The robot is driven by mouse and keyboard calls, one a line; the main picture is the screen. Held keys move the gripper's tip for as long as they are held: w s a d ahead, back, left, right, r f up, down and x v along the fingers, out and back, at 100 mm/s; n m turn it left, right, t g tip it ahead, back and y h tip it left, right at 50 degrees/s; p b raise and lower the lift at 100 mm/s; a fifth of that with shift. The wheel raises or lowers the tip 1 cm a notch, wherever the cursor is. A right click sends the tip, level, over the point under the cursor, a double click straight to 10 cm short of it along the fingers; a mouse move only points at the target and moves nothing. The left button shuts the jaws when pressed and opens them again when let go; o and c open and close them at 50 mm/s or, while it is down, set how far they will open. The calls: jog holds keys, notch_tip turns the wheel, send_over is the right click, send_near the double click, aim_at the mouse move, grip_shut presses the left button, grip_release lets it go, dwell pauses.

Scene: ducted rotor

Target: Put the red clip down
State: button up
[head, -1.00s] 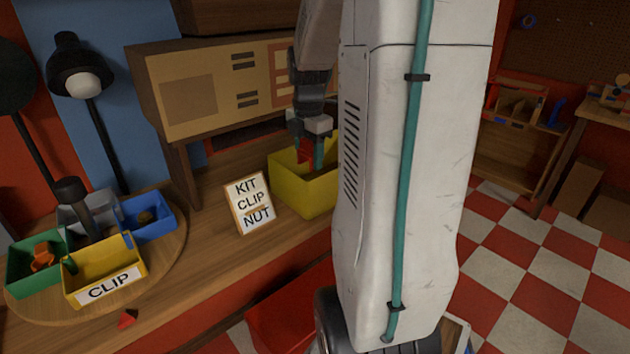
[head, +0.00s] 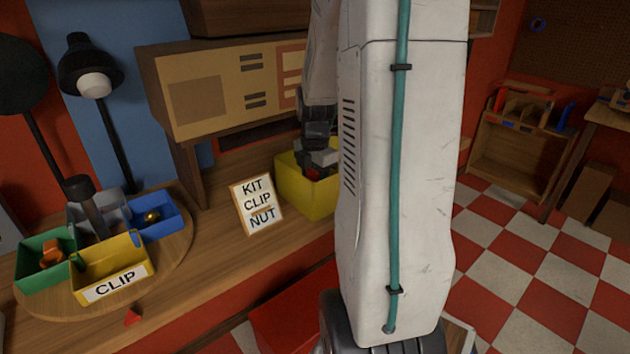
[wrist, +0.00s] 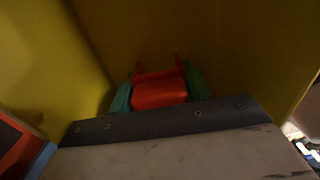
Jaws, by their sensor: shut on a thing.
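The red clip (wrist: 160,90) shows in the wrist view between the two green fingertips of my gripper (wrist: 158,92), which is shut on it. Yellow walls of the yellow box (wrist: 50,60) surround the clip there. In the head view the yellow box (head: 308,192) stands on the bench, and my gripper (head: 316,165) reaches down into its opening. Only a little red of the clip shows at the box's rim in the head view. Whether the clip touches the box floor cannot be told.
A sign reading KIT CLIP NUT (head: 257,204) stands left of the yellow box. A round turntable (head: 184,238) at left carries several coloured bins, including a yellow one labelled CLIP (head: 112,268). A cabinet (head: 200,95) stands behind. Bench space between sign and turntable is clear.

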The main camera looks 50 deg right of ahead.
jog(key=shift+f, duration=0.35)
jog(key=o, duration=0.9)
jog(key=shift+o, duration=0.2)
notch_tip(320, 180, up, 13)
jog(key=s+a+r+m, duration=0.1)
jog(key=s+a+m, duration=0.15)
jog(key=a, duration=0.55)
jog(key=s+a+r+m+t, duration=0.15)
jog(key=a+m, duration=0.25)
jog(key=a, duration=0.4)
jog(key=s+a+r+m+g, duration=0.1)
jog(key=s+a+m, duration=0.25)
jog(key=a, duration=0.35)
jog(key=s+a+f+m, duration=0.2)
jog(key=s+a+m, duration=0.3)
jog(key=a, duration=0.1)
jog(key=shift+s+f+t, duration=0.3)
jog(key=shift+t, duration=0.05)
jog(key=shift+a, duration=0.1)
